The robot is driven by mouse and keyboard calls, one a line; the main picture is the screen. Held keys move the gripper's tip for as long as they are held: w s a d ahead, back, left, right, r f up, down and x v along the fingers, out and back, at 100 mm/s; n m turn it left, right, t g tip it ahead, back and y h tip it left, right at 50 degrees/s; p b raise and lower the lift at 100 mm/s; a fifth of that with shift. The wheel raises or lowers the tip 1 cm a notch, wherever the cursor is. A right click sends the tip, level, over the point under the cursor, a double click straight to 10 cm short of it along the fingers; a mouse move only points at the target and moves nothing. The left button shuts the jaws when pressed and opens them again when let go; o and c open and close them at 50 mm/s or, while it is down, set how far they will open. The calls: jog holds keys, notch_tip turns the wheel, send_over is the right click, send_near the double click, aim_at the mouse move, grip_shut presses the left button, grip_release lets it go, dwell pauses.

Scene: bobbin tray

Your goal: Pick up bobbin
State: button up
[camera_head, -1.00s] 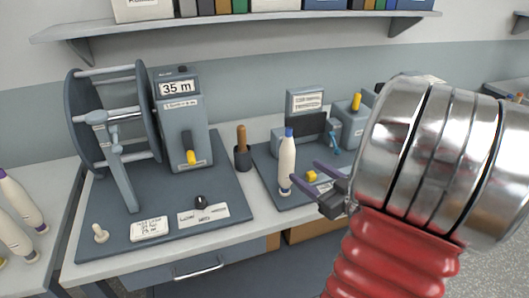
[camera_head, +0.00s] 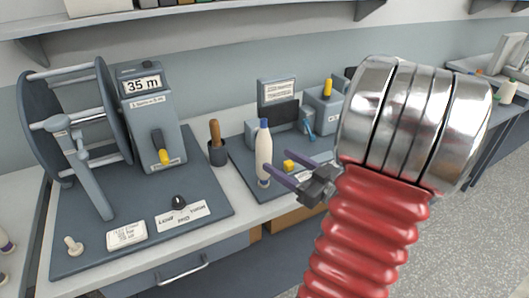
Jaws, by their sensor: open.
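A white bobbin (camera_head: 264,150) with a blue top stands upright near the front left of the right-hand grey mat. My gripper (camera_head: 276,162) has two purple fingers, spread open and empty. Its fingers point left toward the bobbin from the right. The nearer fingertip is by the lower part of the bobbin, and the farther one shows to its right. I cannot tell whether either finger touches it.
A reel stand (camera_head: 75,130) and a grey counter box (camera_head: 152,115) reading 35 m stand at left. A dark cup (camera_head: 217,153) with a brown-handled tool is left of the bobbin. A yellow block (camera_head: 288,165) and grey devices (camera_head: 323,108) are close by. A shelf (camera_head: 200,20) hangs above.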

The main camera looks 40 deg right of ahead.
aim_at(270, 155)
jog(key=shift+w+a, duration=0.1)
jog(key=shift+w, duration=2.95)
jog(key=w, duration=0.5)
jog(key=shift+w+a+f, duration=0.1)
jog(key=shift+a, duration=0.05)
jog(key=shift+c, duration=0.4)
jog(key=c, duration=1.2)
jog(key=shift+c, duration=0.2)
jog(key=shift+r, duration=0.2)
